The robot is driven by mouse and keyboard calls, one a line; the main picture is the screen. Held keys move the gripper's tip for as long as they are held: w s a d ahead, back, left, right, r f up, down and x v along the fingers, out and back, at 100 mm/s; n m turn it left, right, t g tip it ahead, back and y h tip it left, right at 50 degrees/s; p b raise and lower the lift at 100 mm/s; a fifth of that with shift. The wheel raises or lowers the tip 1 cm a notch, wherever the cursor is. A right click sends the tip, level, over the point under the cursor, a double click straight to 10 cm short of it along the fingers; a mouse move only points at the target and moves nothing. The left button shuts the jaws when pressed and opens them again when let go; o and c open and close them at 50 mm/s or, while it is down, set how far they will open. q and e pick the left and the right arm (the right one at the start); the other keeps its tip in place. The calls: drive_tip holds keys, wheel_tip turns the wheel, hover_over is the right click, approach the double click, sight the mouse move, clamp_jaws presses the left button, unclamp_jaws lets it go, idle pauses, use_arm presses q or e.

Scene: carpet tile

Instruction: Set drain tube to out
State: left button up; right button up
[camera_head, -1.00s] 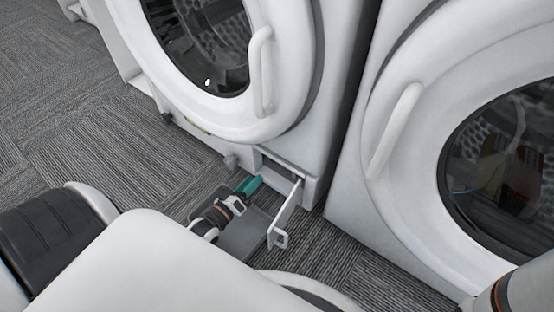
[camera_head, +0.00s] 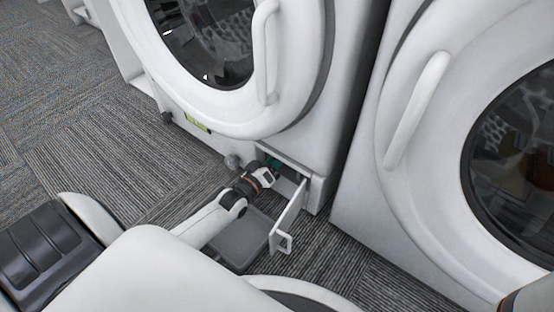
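The middle washing machine (camera_head: 225,118) has a small open compartment (camera_head: 292,160) low on its front, with its hinged flap (camera_head: 291,212) swung outward. My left gripper (camera_head: 272,160) reaches into this opening; only a little of its teal fingers shows, and whether they are shut on anything is hidden. The drain tube cannot be made out behind the gripper. My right gripper is not in view; only part of my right arm shows at the lower right corner.
A grey shallow tray (camera_head: 240,243) lies on the carpet below the opening. A second washer (camera_head: 400,180) with a round glass door stands close on the right. Carpet (camera_head: 120,150) is clear at the left.

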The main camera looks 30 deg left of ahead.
use_arm(q)
clamp_jaws()
drive_tip(key=shift+s+p, duration=0.3)
drive_tip(key=s+a+p, duration=0.1)
drive_tip(key=s+p, duration=0.6)
drive_tip(key=s, duration=0.6)
drive_tip(key=shift+s+a, duration=0.2)
drive_tip(key=shift+s, duration=0.05)
drive_tip(key=shift+f, duration=0.1)
unclamp_jaws()
